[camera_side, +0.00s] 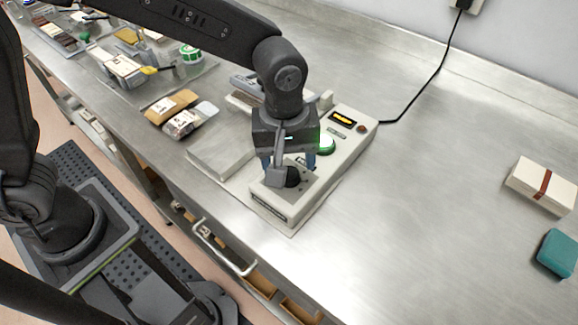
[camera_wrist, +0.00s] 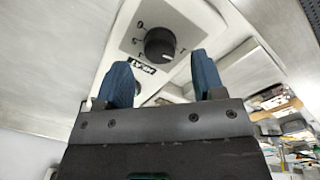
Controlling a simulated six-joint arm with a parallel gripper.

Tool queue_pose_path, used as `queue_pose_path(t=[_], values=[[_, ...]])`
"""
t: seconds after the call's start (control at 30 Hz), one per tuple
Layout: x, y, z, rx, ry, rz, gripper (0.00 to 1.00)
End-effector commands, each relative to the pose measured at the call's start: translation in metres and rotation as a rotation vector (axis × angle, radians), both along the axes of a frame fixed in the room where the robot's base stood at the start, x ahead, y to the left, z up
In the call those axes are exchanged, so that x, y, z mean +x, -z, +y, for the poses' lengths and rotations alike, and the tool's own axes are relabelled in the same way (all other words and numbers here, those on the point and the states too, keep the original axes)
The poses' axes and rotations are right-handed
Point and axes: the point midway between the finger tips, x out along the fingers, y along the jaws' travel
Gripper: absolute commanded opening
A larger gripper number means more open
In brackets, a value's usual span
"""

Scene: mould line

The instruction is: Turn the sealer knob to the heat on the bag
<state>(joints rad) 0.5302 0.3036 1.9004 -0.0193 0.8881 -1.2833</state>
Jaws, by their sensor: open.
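The sealer (camera_side: 345,160) is a long pale box on the steel bench, with its black round knob (camera_side: 292,178) near the front end. In the wrist view the knob (camera_wrist: 160,45) shows on its dial plate, with numerals around it and an upside-down "HEAT" label (camera_wrist: 141,67). The pointer's setting is too small to read. My gripper (camera_side: 302,163) is over the sealer, close to the knob. Its two blue fingertips (camera_wrist: 163,78) are apart, with nothing between them; the knob appears beyond them. A brown bag (camera_side: 170,105) and a pale bag (camera_side: 190,119) lie to the left; their print is unreadable.
The sealer has an amber display (camera_side: 342,119) and a green-lit button (camera_side: 327,141). A black cord (camera_side: 420,92) runs to the wall. A banded cream block (camera_side: 542,186) and teal block (camera_side: 558,253) lie right; the bench between is clear.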

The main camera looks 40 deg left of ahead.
Motion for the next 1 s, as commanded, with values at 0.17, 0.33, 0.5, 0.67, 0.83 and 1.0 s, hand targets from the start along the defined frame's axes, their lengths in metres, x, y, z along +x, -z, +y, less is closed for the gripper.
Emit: queue_pose_path(t=[0.17,0.33,0.5,0.67,0.83,1.0], values=[[0.001,0.023,-0.001,0.001,0.001,0.002,0.63],[0.001,0.030,-0.001,0.000,0.001,0.000,0.63],[0.001,0.031,-0.001,-0.001,0.001,-0.001,0.63],[0.001,0.030,-0.001,-0.001,0.000,-0.001,0.55],[0.001,0.030,-0.001,-0.001,0.000,-0.001,0.39],[0.001,0.030,-0.001,-0.001,0.000,-0.001,0.22]])
